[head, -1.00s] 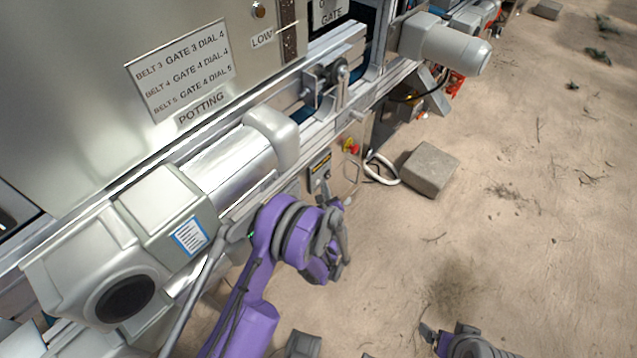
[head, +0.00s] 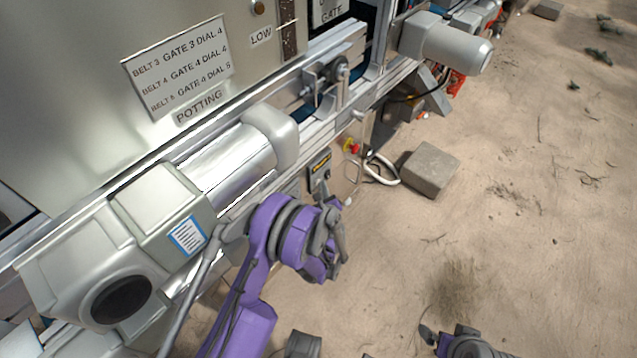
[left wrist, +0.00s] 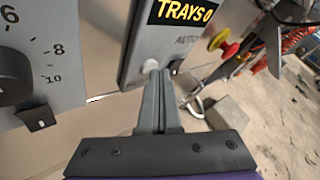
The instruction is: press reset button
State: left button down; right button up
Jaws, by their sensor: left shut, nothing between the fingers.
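A control box with a lit "TRAYS 0" display (left wrist: 182,11) and the word "AUTO" fills the upper middle of the left wrist view. It also shows small in the head view (head: 319,163). A pale round button (left wrist: 150,66) sits low on the box face, its label mostly hidden. My left gripper (left wrist: 164,74) is shut and empty, fingertips right beside the button; I cannot tell whether they touch. In the head view my left gripper (head: 327,190) is just below the box. My right gripper (head: 428,334) shows at the bottom edge, its fingers unclear.
A red emergency stop knob (left wrist: 230,50) on a yellow base sits right of the box. A dial (left wrist: 14,77) is at the left. In the head view a stone block (head: 430,170) lies on sandy ground beside a white cable (head: 382,174). The ground at right is mostly clear.

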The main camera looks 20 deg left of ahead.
pick_arm(q)
jog(key=shift+s+d, duration=0.15)
jog(key=shift+d, duration=0.25)
jog(key=shift+d, duration=0.1)
jog(key=shift+s+d+b, duration=0.2)
jog(key=shift+s+d, duration=0.15)
jog(key=shift+d, duration=0.55)
jog(key=shift+s+d+b, duration=0.15)
jog(key=shift+s+d, duration=0.2)
jog(key=shift+d, duration=0.55)
jog(key=shift+s+d+b, duration=0.2)
jog(key=shift+s+d, duration=0.15)
jog(key=shift+d, duration=0.55)
jog(key=shift+f, duration=0.1)
